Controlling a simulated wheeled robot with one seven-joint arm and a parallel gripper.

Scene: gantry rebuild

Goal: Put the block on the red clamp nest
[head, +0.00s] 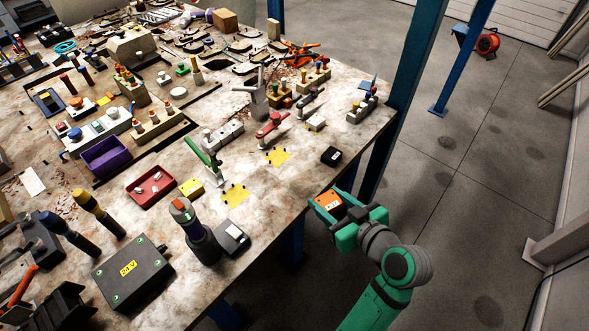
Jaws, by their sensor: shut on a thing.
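The red clamp (269,128) stands on the table (285,190) near the right edge. Directly in front of it lies a yellow patch with small dark corner marks, the red clamp nest (278,157). The nest is bare. It is up and left of my gripper.
A green clamp (207,158) stands to the left with a similar yellow patch (236,195) in front. A dark upright tool (195,233) stands lower left. A blue post (405,85) rises behind the edge.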

